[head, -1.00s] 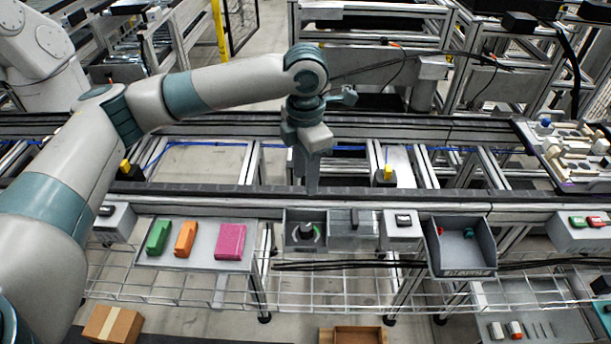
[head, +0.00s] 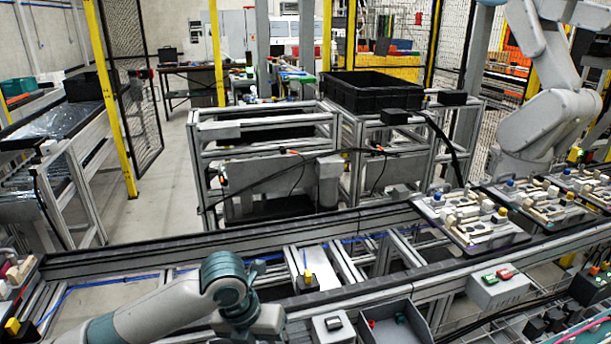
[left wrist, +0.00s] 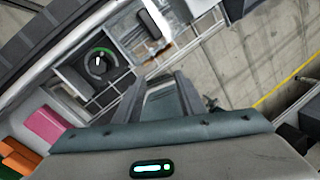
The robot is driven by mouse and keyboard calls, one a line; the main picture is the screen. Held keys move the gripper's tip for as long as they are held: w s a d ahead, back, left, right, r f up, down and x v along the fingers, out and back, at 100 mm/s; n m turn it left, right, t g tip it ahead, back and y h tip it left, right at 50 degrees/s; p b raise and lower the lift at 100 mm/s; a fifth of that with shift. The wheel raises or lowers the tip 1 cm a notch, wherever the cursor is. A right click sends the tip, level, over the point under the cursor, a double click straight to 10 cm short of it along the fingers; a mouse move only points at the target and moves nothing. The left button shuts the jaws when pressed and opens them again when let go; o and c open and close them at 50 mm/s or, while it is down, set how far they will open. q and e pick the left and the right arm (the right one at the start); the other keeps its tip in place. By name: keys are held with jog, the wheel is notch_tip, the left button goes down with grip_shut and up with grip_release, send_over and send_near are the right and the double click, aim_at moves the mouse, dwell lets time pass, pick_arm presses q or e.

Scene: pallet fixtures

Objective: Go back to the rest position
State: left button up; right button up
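My left forearm (head: 165,310) comes in at the bottom left of the head view and ends in a teal wrist joint (head: 222,280). The left gripper's fingers are not clear in the head view. In the left wrist view my left gripper (left wrist: 164,80) has its two fingers apart with nothing held between them. It hangs in front of a grey bin with a round black part (left wrist: 99,62) in it, apart from it as far as I can see. My right gripper is not in view.
A grey bin (head: 425,328) and a button box (head: 497,291) stand at the near edge. The conveyor rail (head: 130,262) crosses beyond my arm. Loaded pallets (head: 470,215) stand right. A white robot arm (head: 545,125) stands upper right. A pink block (left wrist: 44,125) lies lower left in the wrist view.

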pick_arm(q)
jog(key=s+d+f+n+t+h, duration=0.25)
jog(key=s+f+n, duration=0.7)
jog(key=n, duration=0.85)
jog(key=s+a+f+n+y, duration=0.2)
jog(key=s+a+f+n, duration=0.2)
jog(key=s+a+n, duration=0.45)
jog(key=s+a+f+n+y, duration=0.3)
jog(key=s+a+n, duration=0.5)
jog(key=a+n, duration=0.15)
notch_tip(320, 180, down, 30)
jog(key=s+g, duration=0.1)
jog(key=s, duration=0.1)
jog(key=s+a+f+g, duration=0.1)
jog(key=s+a+f, duration=0.1)
jog(key=s+f, duration=1.4)
jog(key=shift+s+a+f, duration=0.3)
jog(key=shift+s+f, duration=0.05)
jog(key=shift+s, duration=0.35)
